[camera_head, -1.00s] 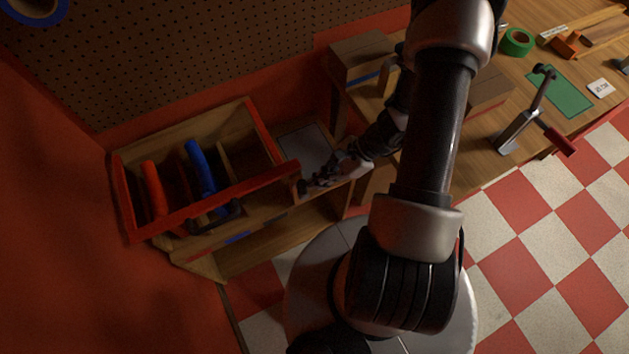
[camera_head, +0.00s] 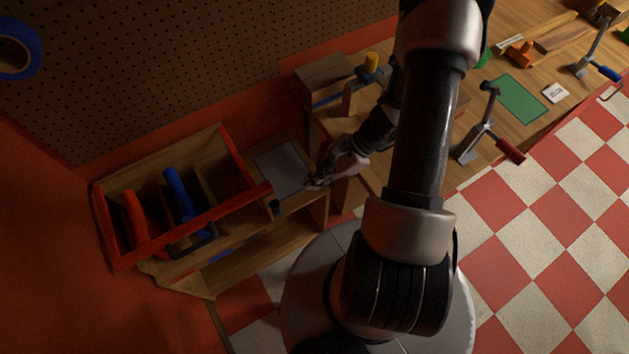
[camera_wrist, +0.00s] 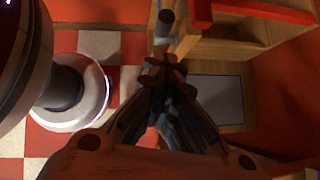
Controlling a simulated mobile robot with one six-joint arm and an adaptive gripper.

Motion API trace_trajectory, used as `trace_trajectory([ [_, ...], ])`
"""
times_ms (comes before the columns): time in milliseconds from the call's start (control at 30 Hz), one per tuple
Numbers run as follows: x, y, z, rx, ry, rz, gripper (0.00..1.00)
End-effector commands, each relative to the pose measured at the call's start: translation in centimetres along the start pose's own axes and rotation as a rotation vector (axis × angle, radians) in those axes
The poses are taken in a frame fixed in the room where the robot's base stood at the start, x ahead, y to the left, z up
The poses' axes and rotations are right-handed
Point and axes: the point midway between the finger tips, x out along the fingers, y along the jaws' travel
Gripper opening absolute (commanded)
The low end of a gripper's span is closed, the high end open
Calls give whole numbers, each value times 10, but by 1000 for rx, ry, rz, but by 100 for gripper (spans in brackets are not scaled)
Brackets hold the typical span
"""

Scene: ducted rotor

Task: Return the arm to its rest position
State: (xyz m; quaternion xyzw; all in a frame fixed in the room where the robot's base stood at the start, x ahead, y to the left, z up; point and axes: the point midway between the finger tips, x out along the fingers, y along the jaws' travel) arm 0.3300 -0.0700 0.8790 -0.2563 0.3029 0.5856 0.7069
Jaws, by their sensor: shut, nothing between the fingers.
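My arm reaches down through the middle of the head view, and my gripper (camera_head: 318,183) is at the front right corner of the low wooden shelf, just right of the grey panel (camera_head: 284,170). In the wrist view my gripper (camera_wrist: 163,70) has its dark fingers drawn together and empty. The grey panel (camera_wrist: 218,98) lies to their right there. A dark cylindrical knob (camera_wrist: 165,22) shows just beyond the fingertips. I cannot tell whether the fingers touch anything.
A red-edged wooden tote (camera_head: 228,208) with an orange and a blue tool stands left. A workbench (camera_head: 440,170) with a green mat (camera_head: 517,99) and clamps (camera_head: 477,137) is at right. A perforated board (camera_head: 190,70) stands behind. Checkered floor (camera_head: 550,220) is open at lower right.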

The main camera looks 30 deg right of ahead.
Motion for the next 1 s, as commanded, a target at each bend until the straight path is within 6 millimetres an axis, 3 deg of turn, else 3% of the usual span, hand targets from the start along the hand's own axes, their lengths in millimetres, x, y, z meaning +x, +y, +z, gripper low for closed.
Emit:
trace_trajectory([
  [500,0,0,0,-1,1,0,0],
  [633,-6,-3,8,-45,13,7,0],
  [767,-28,-11,38,-198,57,34,0],
  [1000,-80,-8,121,-626,191,129,0],
])
